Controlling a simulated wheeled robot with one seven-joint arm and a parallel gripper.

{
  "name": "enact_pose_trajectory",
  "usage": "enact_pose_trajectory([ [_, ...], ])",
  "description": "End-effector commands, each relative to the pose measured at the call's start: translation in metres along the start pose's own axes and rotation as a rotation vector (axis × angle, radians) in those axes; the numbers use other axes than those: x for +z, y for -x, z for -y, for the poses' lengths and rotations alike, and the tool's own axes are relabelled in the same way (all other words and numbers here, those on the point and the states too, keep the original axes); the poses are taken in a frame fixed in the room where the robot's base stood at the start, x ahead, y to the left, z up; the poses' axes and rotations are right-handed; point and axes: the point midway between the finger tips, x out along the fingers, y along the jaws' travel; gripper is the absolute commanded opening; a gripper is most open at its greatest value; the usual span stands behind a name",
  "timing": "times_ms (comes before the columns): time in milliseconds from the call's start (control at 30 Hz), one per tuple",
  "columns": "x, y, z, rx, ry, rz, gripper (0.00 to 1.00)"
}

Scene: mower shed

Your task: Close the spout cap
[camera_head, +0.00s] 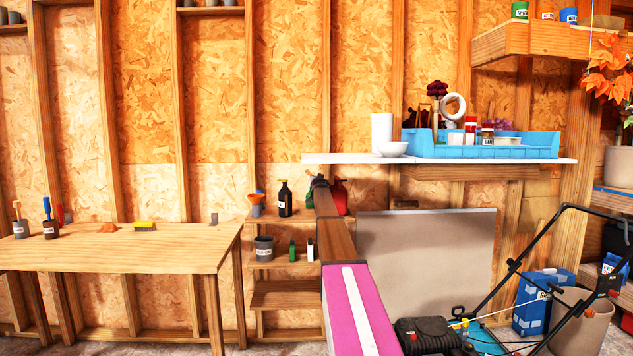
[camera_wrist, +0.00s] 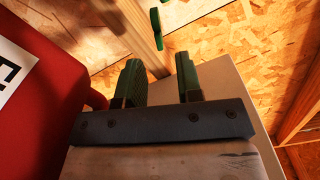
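A red container (camera_head: 341,197) stands on the top shelf of the small wooden rack, partly hidden by my arm. It fills the left side of the wrist view as a red body (camera_wrist: 45,105) with a white label. A small dark green piece (camera_wrist: 157,28) shows beyond my fingers in the wrist view; I cannot tell whether it is the spout cap. My gripper (camera_wrist: 157,62) is open, with its two green fingers apart and nothing between them. It is beside the red body, to its right. In the head view my gripper (camera_head: 317,181) is small and partly hidden.
A dark bottle (camera_head: 285,199) and a blue-orange item (camera_head: 257,203) stand left of my gripper on the rack. A white shelf (camera_head: 340,159) with a blue tray (camera_head: 480,152) is above right. A beige panel (camera_head: 425,250) and a mower (camera_head: 430,335) are at the right.

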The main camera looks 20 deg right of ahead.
Motion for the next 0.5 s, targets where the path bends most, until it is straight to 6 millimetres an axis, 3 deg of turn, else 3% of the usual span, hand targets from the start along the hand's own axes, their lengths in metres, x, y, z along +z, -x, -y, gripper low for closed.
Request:
enact_pose_trajectory([
  [33,0.000,-0.015,0.000,0.000,0.000,0.000,0.33],
  [200,0.000,-0.044,0.000,0.000,0.000,0.000,0.33],
  [500,0.001,-0.061,0.000,0.000,0.000,0.001,0.33],
])
